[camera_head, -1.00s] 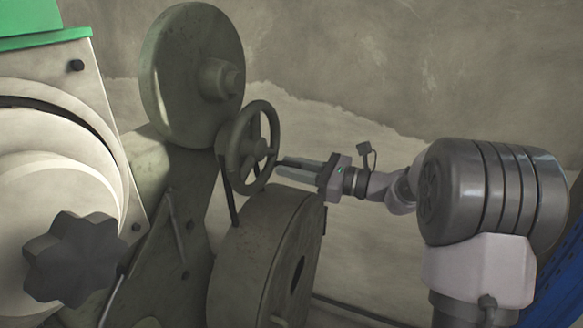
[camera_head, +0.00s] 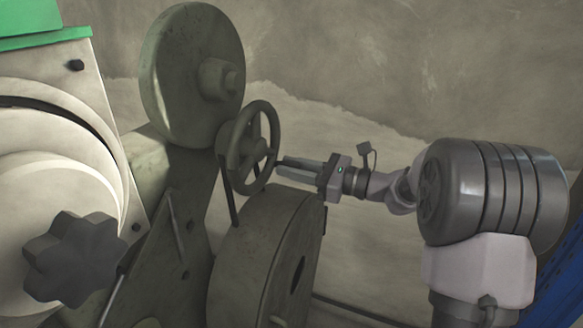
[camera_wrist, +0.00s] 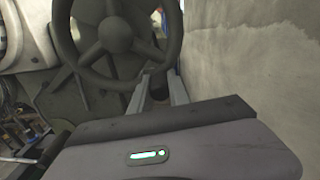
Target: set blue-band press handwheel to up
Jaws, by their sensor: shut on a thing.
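The dark grey spoked handwheel (camera_head: 256,107) stands upright at the middle of the head view, in front of a large round disc. Its hub and spokes also fill the upper part of the wrist view (camera_wrist: 114,35). My gripper (camera_head: 279,165) reaches in from the right and is shut on the handwheel's rim at its right side. In the wrist view, the two fingers (camera_wrist: 160,78) stand at the rim's lower right. Part of the grip is hidden by the rim. No blue band shows on this press, and I cannot read the wheel's setting.
A grey drum (camera_head: 246,262) sits just below the wheel and my fingers. A pale machine with a green top (camera_head: 45,38) and a dark star knob (camera_head: 75,258) stands at left. A blue panel (camera_head: 562,270) is at the right edge. A bare wall (camera_head: 400,70) is behind.

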